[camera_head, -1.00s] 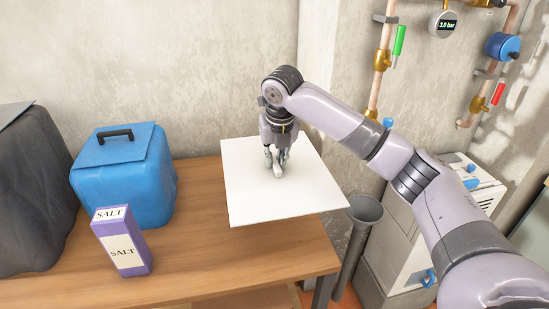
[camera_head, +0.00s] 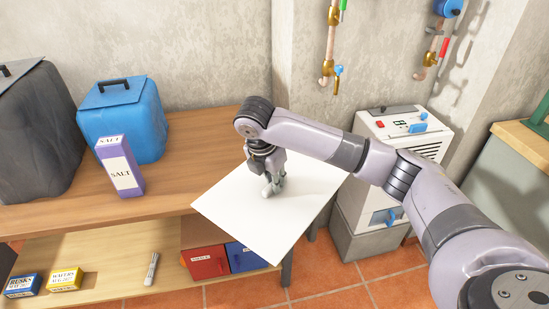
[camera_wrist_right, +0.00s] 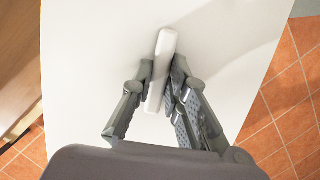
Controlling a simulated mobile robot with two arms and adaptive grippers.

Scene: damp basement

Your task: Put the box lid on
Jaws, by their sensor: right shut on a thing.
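The lid is a flat white square panel (camera_head: 305,209) with a white bar handle (camera_wrist_right: 162,68) in its middle. My right gripper (camera_head: 271,188) is shut on this handle from above. In the right wrist view the two fingers of the right gripper (camera_wrist_right: 160,85) press the handle from both sides. The lid is in front of and over the right end of the wooden table, partly past its edge, and looks held up. It hides that table corner. I cannot make out an open box that matches the lid. My left gripper is not in view.
On the wooden table (camera_head: 165,187) stand a purple salt box (camera_head: 120,168), a blue canister (camera_head: 125,125) and a dark canister (camera_head: 38,135). The lower shelf (camera_head: 110,258) holds red (camera_head: 205,262) and blue boxes (camera_head: 243,257). A white-grey machine (camera_head: 390,140) stands right. Tiled floor is free in front.

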